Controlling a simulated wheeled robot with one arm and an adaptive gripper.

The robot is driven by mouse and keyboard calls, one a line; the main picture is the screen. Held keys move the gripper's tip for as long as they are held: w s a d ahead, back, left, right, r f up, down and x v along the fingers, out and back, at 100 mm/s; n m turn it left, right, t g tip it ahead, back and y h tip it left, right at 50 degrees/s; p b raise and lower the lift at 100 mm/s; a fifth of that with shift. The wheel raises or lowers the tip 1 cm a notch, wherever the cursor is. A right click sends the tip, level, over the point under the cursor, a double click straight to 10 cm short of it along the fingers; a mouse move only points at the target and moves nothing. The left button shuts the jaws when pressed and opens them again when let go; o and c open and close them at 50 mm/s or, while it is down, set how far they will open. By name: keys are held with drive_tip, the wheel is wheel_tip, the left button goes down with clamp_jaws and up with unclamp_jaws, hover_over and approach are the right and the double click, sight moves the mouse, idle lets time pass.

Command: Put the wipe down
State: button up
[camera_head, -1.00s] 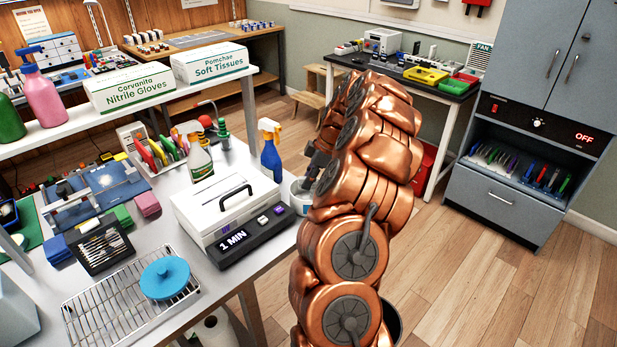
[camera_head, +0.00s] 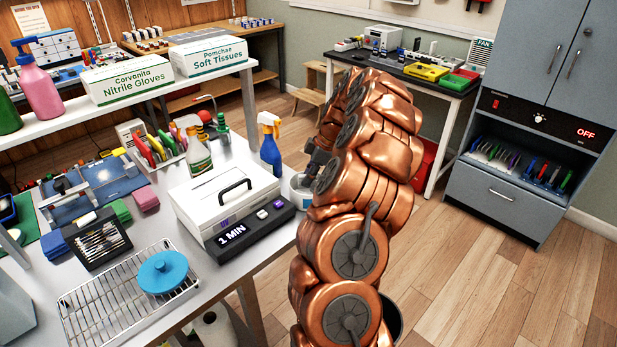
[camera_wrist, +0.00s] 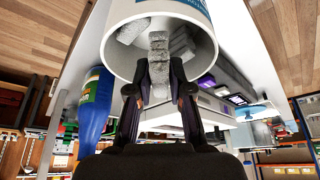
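My gripper (camera_wrist: 160,82) is at the mouth of a white tub (camera_wrist: 115,45) in the wrist view. Its two dark fingers are shut on a grey, textured wipe (camera_wrist: 159,62), which lies between the fingertips. More grey pieces (camera_wrist: 131,32) show inside the tub. In the head view the tub (camera_head: 300,190) stands at the table's right edge, mostly hidden by my copper arm. The wipe and fingertips are not clear there. I cannot tell whether the wipe touches the tub or its contents.
A blue spray bottle (camera_head: 270,148) stands just behind the tub, and also shows in the wrist view (camera_wrist: 96,110). A white case with a "1 MIN" display (camera_head: 232,234) is left of the tub. A wire rack (camera_head: 95,313) holds a blue round lid (camera_head: 163,272).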

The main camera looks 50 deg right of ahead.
drive_tip(key=o, duration=0.3)
drive_tip(key=shift+o, duration=0.2)
drive_tip(key=shift+r+p, duration=0.75)
drive_tip(key=shift+p, duration=0.15)
drive_tip(key=shift+d+r+b, duration=0.1)
drive_tip(key=shift+r+b, duration=0.05)
drive_tip(key=shift+b, duration=0.15)
drive_tip(key=b+v, duration=0.2)
drive_tip(key=v, duration=0.9)
drive_tip(key=shift+r, duration=0.2)
drive_tip(key=shift+s, duration=0.1)
